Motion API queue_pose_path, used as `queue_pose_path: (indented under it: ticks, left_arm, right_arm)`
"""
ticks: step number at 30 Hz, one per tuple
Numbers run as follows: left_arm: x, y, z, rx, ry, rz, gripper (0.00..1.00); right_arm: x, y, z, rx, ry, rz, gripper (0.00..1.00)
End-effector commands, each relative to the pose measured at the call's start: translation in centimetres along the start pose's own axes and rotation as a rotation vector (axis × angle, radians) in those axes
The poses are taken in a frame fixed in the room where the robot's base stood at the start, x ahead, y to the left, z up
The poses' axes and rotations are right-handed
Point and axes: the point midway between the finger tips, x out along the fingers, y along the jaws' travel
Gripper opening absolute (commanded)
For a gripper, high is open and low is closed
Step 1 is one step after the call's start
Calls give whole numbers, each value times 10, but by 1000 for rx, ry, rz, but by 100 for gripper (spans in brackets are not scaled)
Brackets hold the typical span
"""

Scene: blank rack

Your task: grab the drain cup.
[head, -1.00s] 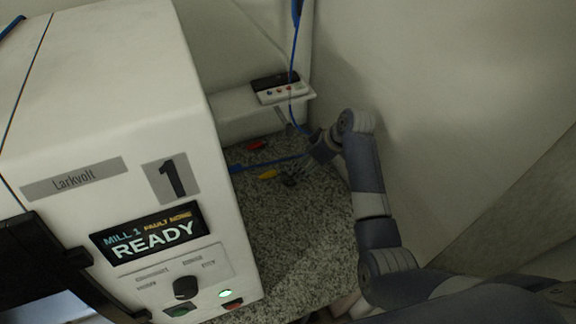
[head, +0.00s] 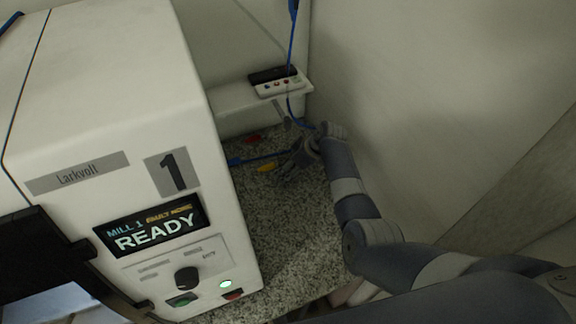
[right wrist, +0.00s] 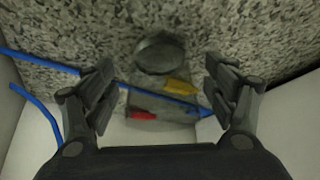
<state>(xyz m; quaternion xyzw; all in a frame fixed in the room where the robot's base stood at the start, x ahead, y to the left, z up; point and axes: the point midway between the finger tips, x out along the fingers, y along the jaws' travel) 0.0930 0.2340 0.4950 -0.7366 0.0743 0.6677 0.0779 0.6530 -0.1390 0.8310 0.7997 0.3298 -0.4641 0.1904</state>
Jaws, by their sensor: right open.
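The drain cup appears to be the round, dark, translucent cup (right wrist: 160,52) in the right wrist view. I cannot make out the cup there. My left gripper is out of view.
The white mill (head: 110,90) fills the left, its screen reading READY. The wall (head: 430,110) stands close on the right of my arm. A small shelf (head: 262,95) with a control box is behind. A blue hose (right wrist: 135,87) crosses near the handles.

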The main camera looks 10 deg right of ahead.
Motion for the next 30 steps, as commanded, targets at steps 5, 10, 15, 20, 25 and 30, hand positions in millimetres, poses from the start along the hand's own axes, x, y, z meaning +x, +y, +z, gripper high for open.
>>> queue_pose_path:
  ticks: [5, 10, 15, 20, 25, 30]
  left_arm:
    - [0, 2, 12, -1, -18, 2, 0]
    - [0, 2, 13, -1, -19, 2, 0]
    - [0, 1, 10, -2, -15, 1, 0]
    - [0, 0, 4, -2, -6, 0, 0]
    - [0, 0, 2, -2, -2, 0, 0]
    - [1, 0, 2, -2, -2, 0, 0]
  right_arm:
    - [4, 0, 0, 0, 0, 1, 78]
    - [4, 0, 0, 0, 0, 1, 76]
    - [4, 0, 0, 0, 0, 1, 38]
    - [4, 0, 0, 0, 0, 1, 27]
    - [4, 0, 0, 0, 0, 1, 26]
    - [1, 0, -2, -1, 0, 2, 26]
